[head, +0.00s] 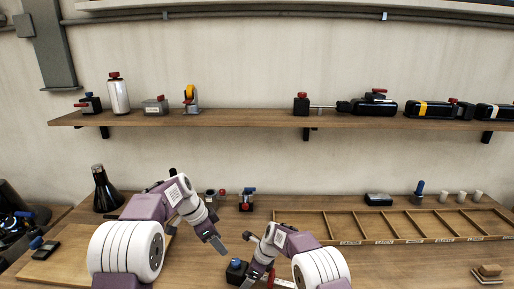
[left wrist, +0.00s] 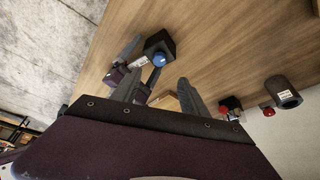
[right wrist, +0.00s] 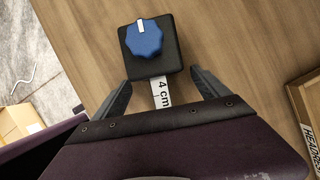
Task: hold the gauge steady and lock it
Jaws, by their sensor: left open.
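The gauge is a dark block with a blue knob (head: 236,268) on the bench in the head view. In the right wrist view the gauge (right wrist: 152,66) shows its blue knob with a white mark and a pale strip reading "4 cm". My right gripper (right wrist: 160,80) is open, its fingers apart on either side of the strip. The gauge also shows in the left wrist view (left wrist: 157,44), beyond my left gripper (left wrist: 158,64). My left gripper (head: 217,240) is open and empty, above the bench to the left of the gauge in the head view.
A divided wooden tray (head: 330,239) lies on the right of the bench. A dark bottle (head: 104,190) stands at the left. A small block with a blue knob (head: 246,200) and other small devices stand at the back. A shelf (head: 240,119) holds several tools above.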

